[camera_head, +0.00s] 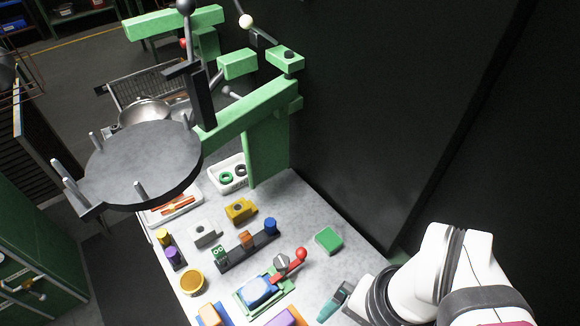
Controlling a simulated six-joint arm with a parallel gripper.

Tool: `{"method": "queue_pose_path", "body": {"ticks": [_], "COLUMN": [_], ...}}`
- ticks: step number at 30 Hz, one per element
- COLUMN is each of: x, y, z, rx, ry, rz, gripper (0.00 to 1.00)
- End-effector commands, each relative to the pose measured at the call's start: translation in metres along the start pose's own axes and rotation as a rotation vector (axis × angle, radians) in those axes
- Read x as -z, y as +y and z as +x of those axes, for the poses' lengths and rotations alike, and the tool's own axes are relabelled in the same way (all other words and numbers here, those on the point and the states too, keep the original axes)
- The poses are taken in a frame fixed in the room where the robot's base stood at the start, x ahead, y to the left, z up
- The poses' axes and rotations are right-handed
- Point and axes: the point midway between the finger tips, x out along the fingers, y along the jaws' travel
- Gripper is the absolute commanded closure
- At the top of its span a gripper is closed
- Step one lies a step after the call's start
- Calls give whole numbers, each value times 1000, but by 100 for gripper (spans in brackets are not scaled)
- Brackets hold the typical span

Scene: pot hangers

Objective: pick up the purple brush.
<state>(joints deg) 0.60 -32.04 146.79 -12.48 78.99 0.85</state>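A purple block-like thing with an orange side (285,318), possibly the purple brush, is cut off by the bottom edge of the head view. A small purple cylinder (173,255) stands at the left side of the bench, in a dark holder. I cannot tell for sure which one is the brush. My white arm comes in at the lower right, with its dark joint beside the bench. My gripper's fingers are not visible in this view, so their place relative to the purple things cannot be seen.
The grey bench (325,270) holds a blue piece on a green base (258,290), a red-knobbed lever (300,256), a green block (328,239), a teal tool (335,302) and an orange-topped round tin (192,282). A green frame (255,107) and dark round plate (145,163) rise behind.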

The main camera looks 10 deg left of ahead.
Motion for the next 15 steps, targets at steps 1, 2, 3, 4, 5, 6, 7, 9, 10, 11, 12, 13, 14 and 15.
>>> {"method": "queue_pose_path", "body": {"ticks": [1, 2, 3, 4, 5, 6, 7, 9, 10, 11, 12, 13, 14, 15], "x": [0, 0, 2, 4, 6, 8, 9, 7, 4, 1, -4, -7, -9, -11], "y": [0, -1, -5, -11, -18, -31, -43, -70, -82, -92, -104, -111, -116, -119], "z": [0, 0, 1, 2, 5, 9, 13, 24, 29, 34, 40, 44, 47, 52], "rx": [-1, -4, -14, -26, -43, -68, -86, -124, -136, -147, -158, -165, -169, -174], "ry": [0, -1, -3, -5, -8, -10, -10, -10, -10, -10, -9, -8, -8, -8], "rz": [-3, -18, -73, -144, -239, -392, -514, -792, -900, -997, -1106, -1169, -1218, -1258], "gripper": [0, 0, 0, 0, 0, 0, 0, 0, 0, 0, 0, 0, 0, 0]}}
